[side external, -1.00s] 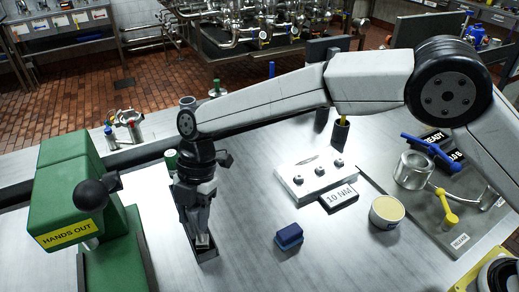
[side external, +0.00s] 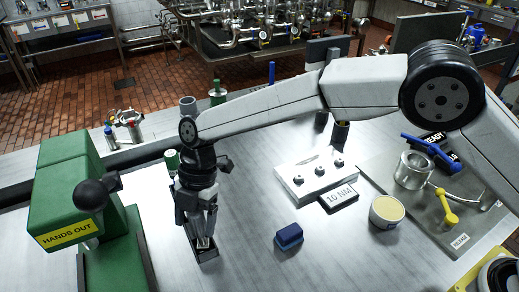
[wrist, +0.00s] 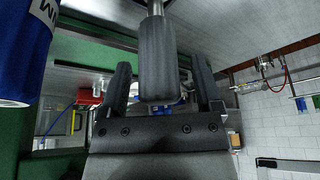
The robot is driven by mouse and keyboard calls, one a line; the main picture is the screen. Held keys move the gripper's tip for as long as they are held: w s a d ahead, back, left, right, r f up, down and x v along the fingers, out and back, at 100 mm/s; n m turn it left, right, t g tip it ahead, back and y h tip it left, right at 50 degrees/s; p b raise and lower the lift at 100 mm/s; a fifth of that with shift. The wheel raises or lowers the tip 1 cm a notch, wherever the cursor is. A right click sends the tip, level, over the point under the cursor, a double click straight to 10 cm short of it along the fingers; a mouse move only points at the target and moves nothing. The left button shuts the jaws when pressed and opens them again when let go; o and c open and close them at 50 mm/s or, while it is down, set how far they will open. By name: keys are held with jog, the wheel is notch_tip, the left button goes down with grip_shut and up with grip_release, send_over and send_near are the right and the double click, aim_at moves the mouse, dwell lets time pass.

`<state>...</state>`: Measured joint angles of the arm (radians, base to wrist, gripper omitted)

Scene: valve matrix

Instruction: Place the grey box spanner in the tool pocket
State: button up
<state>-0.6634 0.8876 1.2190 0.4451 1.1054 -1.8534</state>
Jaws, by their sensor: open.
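My gripper (side external: 203,236) points down at the dark tool pocket (side external: 208,255), a narrow black tray on the bench right of the green press. In the wrist view the gripper's two black fingers (wrist: 158,95) stand apart. The grey box spanner (wrist: 157,65), with a dark grey grip and a bright metal shaft, lies between them, with a gap visible at each side. In the side view the fingers hide most of the spanner, and I cannot tell how deep it sits in the pocket.
The green press (side external: 75,190) marked HANDS OUT stands close on the left. A blue block (side external: 289,237) lies to the right, with a white block with knobs (side external: 310,175) and a cream-topped tin (side external: 386,210) beyond. A blue can (wrist: 22,50) shows in the wrist view.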

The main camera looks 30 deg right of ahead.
jog(key=v, duration=1.2)
jog(key=shift+r, duration=0.2)
dwell(0.4)
jog(key=d+f+m+t+h, duration=0.1)
jog(key=d+f+m+t, duration=0.1)
jog(key=d+m, duration=0.65)
jog(key=d+f+m+t, duration=0.1)
jog(key=d+f+m, duration=0.3)
jog(key=d, duration=0.8)
jog(key=s+d+f+m+t, duration=0.1)
jog(key=s+d+m, duration=0.3)
jog(key=s+d, duration=0.1)
jog(key=s+d+f+m+h, duration=0.1)
jog(key=s+d+f+m, duration=0.1)
jog(key=s+d+m, duration=0.3)
jog(key=s+d+f+m+t+h, duration=0.1)
jog(key=s+d+m, duration=0.4)
jog(key=d, duration=0.1)
jog(key=shift+s+d+f+t, duration=0.25)
jog(key=shift+s+f+t, duration=0.05)
